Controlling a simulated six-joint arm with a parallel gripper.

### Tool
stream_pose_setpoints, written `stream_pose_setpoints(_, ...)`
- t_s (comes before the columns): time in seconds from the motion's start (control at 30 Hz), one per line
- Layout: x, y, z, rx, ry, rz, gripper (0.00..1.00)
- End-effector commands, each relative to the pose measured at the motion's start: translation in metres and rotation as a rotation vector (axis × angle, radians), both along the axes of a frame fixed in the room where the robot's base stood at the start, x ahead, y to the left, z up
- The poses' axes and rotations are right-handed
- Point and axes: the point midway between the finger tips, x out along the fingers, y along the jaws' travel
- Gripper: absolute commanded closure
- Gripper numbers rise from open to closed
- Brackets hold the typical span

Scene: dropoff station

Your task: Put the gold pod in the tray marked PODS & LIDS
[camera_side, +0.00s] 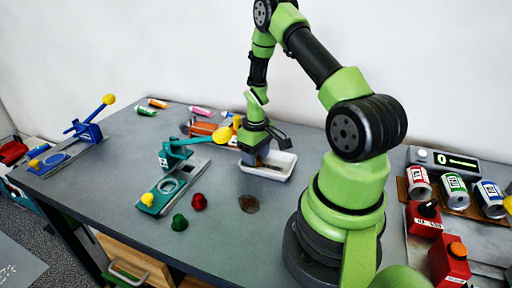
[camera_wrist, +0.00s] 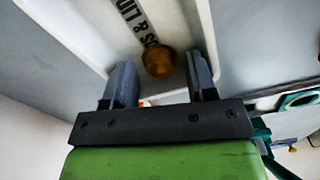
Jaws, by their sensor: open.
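The gold pod (camera_wrist: 159,61) shows in the wrist view between and just beyond my gripper's two fingertips, with the white tray behind it. Gaps show between the pod and both fingers. The white tray (camera_wrist: 72,32) bears a dark label, partly readable as "S & LID". In the side view the tray (camera_side: 284,170) stands on the grey table, left of my arm's base. My gripper (camera_side: 262,162) is low over the tray there; in the wrist view its fingers (camera_wrist: 162,82) are apart.
A green pod (camera_side: 180,222), a red pod (camera_side: 199,202) and a brown round patch (camera_side: 249,204) are on the table in front. A teal lever press (camera_side: 175,175) stands left of the tray. Cans (camera_side: 455,190) and red boxes (camera_side: 450,262) are at right.

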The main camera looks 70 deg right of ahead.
Motion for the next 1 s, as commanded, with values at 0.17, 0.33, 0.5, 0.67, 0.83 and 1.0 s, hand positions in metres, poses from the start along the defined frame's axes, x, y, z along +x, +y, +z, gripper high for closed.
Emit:
stream_pose_setpoints(0.17,0.001,-0.001,0.022,-0.003,-0.003,0.001,0.48)
stream_pose_setpoints(0.33,0.001,-0.001,0.058,-0.004,-0.005,0.0,0.48)
stream_pose_setpoints(0.5,0.001,-0.001,0.093,-0.003,-0.004,0.0,0.48)
stream_pose_setpoints(0.67,0.0,0.0,0.114,-0.002,-0.003,0.001,0.48)
stream_pose_setpoints(0.83,0.005,0.009,0.135,-0.013,-0.024,0.0,0.48)
stream_pose_setpoints(1.0,0.017,0.054,0.19,-0.048,-0.134,-0.019,0.48)
